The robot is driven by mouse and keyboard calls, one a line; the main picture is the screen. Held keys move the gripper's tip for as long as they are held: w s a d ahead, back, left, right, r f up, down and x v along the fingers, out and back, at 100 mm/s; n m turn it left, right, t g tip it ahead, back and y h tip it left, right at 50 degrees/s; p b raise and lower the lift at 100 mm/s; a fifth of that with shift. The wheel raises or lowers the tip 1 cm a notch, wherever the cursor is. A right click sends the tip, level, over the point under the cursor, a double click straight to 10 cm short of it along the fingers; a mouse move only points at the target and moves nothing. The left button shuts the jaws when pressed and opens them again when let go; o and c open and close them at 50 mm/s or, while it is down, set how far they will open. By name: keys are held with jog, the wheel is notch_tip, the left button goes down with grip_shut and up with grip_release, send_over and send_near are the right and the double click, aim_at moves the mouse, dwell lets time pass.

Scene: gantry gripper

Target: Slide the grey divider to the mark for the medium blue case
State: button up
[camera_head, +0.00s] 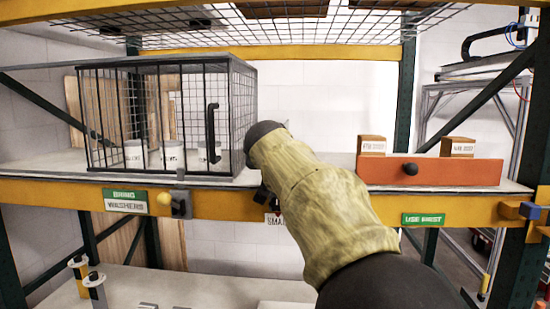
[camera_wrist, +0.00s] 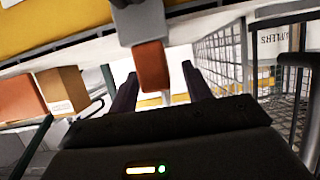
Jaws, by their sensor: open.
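In the wrist view, my gripper (camera_wrist: 160,82) is open, with one dark finger on each side of a red-orange block. This block hangs from a grey piece (camera_wrist: 140,22) at the shelf's yellow edge, which may be the divider or its handle. The block lies between or just beyond the fingertips; I cannot tell if they touch it. In the head view my arm hides this spot and my fingers. A label starting "SMA" (camera_head: 273,219) shows partly beside my sleeve. I make out no medium blue case or its mark.
A black wire cage (camera_head: 165,115) with white containers stands on the shelf at left. A grey fitting with a yellow knob (camera_head: 163,198) sits on the yellow beam (camera_head: 300,222) below. A red-orange drawer front (camera_head: 430,172) with two cartons stands at right. Wire mesh hangs overhead.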

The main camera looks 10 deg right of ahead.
jog(key=x, duration=0.2)
jog(key=shift+w+d, duration=0.1)
jog(key=shift+w, duration=0.15)
jog(key=shift+f, duration=0.1)
jog(key=shift+s+a, duration=0.2)
jog(key=shift+a, duration=0.05)
jog(key=shift+d, duration=0.35)
jog(key=c, duration=0.5)
jog(key=shift+s+d, duration=0.1)
jog(key=shift+d, duration=0.05)
grip_shut()
